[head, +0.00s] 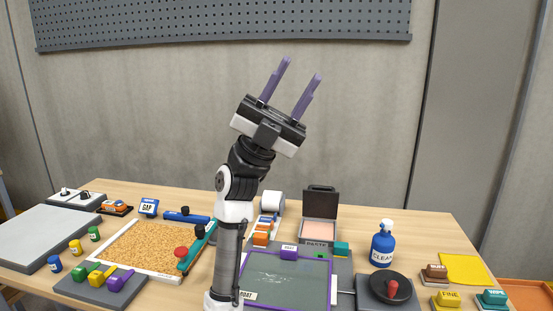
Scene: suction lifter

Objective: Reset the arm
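My gripper (292,84) is raised high above the table, in front of the grey wall. Its two purple fingers point up and slightly right. They stand apart with nothing between them, so it is open and empty. My arm rises from the bottom middle of the head view and hides part of the table behind it.
The wooden table (444,226) holds a cork board (140,246), a purple-framed dark panel (282,280), an open paste box (318,230), a blue CLEAN bottle (383,248) and a red-knobbed black disc (390,287). A pegboard (220,22) hangs on the wall. Air around my gripper is free.

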